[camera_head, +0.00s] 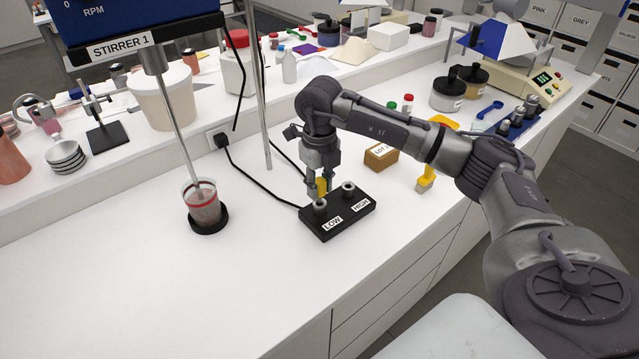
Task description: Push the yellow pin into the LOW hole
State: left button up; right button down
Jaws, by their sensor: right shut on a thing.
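The black block (337,213) lies on the white bench, with a LOW label at its left and a HIGH label at its right. The LOW hole (320,204) and the HIGH hole (348,188) each have a raised grey collar. My right gripper (320,187) points down at the LOW side and is shut on the yellow pin (322,186). Only a small part of the pin shows between the fingers. Its lower end is hidden, so I cannot tell whether it is in the LOW hole or above it. My left gripper is out of view.
A stirrer beaker (204,206) stands left of the block, below the blue stirrer. A black cable (262,186) runs to the block. A cardboard box (381,157) and a yellow brush-like tool (426,179) are to the right. The front bench is clear.

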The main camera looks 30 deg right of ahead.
aim_at(320, 181)
jog(key=shift+f+b, duration=0.85)
jog(key=shift+f, duration=0.35)
jog(key=c, duration=0.8)
grip_release()
notch_tip(320, 181, up, 12)
